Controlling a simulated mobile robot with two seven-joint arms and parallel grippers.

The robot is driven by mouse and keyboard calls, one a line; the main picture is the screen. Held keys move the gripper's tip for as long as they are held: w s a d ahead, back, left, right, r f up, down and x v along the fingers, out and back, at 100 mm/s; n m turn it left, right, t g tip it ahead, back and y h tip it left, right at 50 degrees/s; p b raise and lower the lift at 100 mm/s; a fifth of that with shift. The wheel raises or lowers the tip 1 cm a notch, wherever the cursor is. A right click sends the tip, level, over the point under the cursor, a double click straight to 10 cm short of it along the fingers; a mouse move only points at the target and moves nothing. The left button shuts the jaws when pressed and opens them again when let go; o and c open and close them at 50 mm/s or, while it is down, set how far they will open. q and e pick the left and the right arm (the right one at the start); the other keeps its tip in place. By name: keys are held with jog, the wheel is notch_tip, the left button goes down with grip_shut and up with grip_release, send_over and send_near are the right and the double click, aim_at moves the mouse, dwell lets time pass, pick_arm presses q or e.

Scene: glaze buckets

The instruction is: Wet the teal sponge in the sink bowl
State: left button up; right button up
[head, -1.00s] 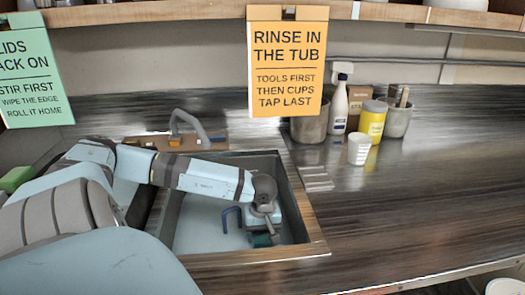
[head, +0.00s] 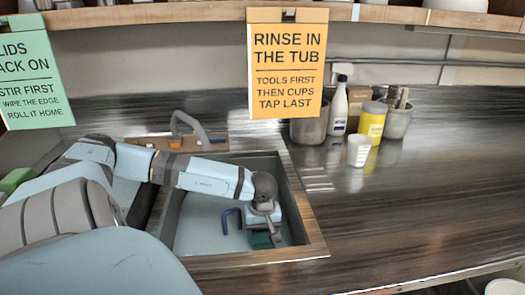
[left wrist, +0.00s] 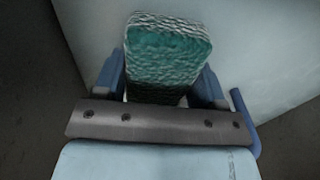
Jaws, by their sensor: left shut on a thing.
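The teal sponge (head: 262,240) shows small and partly hidden below my left gripper (head: 266,231) in the head view. In the left wrist view the sponge (left wrist: 170,50) is a rough teal block with a whitish edge, between the two blue fingers of my left gripper (left wrist: 165,85). The gripper is shut on it. Both are low inside the sink bowl (head: 292,195), over its pale blue bottom. I cannot tell whether the sponge touches the bottom or any water. My right gripper is out of view.
A tap (head: 187,128) stands behind the sink. A blue curved piece (head: 228,213) shows beside the gripper in the bowl. A white cup (head: 359,150), a yellow tub (head: 371,124) and a white bottle (head: 339,108) stand right of the sink. The counter's right side is clear.

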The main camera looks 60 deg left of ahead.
pick_arm(q)
notch_tip(320, 180, up, 5)
jog(key=shift+f+p, duration=0.1)
jog(key=shift+p, duration=1)
jog(key=shift+r+p, duration=0.45)
jog(key=shift+r, duration=0.4)
jog(key=shift+r+p, duration=0.45)
jog(key=shift+r, duration=0.4)
notch_tip(320, 180, up, 6)
jog(key=p, duration=0.2)
jog(key=shift+f+p, duration=0.2)
jog(key=shift+p, duration=0.15)
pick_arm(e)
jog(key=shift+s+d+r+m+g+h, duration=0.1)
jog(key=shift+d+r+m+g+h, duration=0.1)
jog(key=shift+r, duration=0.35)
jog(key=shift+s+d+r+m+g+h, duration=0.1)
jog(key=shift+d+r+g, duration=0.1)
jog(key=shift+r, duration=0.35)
pick_arm(q)
jog(key=shift+r, duration=0.1)
notch_tip(320, 180, up, 7)
jog(key=p, duration=0.4)
send_over(263, 232)
jog(key=shift+a+r, duration=0.1)
jog(key=shift+r, duration=0.1)
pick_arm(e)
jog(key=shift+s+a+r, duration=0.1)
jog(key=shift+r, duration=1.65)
